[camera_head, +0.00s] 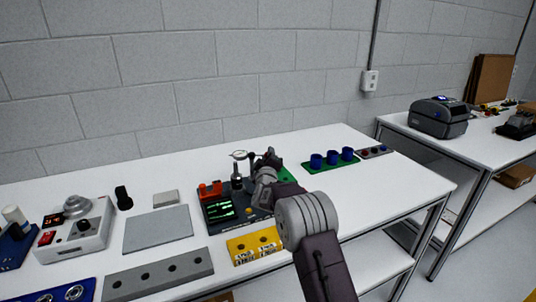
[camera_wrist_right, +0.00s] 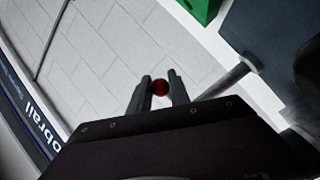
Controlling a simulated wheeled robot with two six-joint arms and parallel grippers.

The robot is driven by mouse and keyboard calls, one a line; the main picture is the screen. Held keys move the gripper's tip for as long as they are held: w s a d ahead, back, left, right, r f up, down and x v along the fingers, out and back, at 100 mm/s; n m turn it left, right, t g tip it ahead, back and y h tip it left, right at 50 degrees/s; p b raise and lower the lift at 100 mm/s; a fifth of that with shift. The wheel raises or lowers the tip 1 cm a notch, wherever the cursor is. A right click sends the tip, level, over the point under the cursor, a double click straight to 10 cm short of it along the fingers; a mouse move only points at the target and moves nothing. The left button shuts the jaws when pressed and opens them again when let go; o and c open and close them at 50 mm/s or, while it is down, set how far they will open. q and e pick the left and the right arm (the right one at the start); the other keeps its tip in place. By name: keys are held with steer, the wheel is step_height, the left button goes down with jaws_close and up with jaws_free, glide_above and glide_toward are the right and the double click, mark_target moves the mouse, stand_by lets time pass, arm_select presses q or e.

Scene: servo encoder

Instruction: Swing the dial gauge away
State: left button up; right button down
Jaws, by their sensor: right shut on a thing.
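The dial gauge (camera_head: 239,155) shows as a small round light face at the top of a dark upright, on a dark fixture (camera_head: 224,213) with a green-lit screen. My right gripper (camera_head: 256,160) reaches in from the right, close beside the gauge and above the fixture. In the right wrist view my right gripper (camera_wrist_right: 159,90) is shut on a small round red knob (camera_wrist_right: 159,86) between its fingertips. A grey rod (camera_wrist_right: 228,82) runs close beside the fingers. Whether the knob joins the gauge is hidden. My left gripper is not in view.
A yellow block (camera_head: 240,246) lies in front of the fixture, and a grey holed bar (camera_head: 157,275) lies front left. A grey plate (camera_head: 157,231) is left of the fixture. Blue cups (camera_head: 332,157) stand on a green base at the right. The table's right end is mostly clear.

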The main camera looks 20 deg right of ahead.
steer(key=shift+r, duration=0.3)
steer(key=c, duration=1.5)
jaws_free()
steer(key=o, duration=0.3)
steer(key=shift+w+a, duration=0.1)
steer(key=shift+a, duration=0.05)
steer(key=shift+f, duration=0.1)
steer(key=shift+s+a+f, duration=0.1)
steer(key=shift+s+a, duration=0.05)
steer(key=shift+s, duration=0.35)
steer(key=v, duration=0.8)
steer(key=shift+a, duration=0.1)
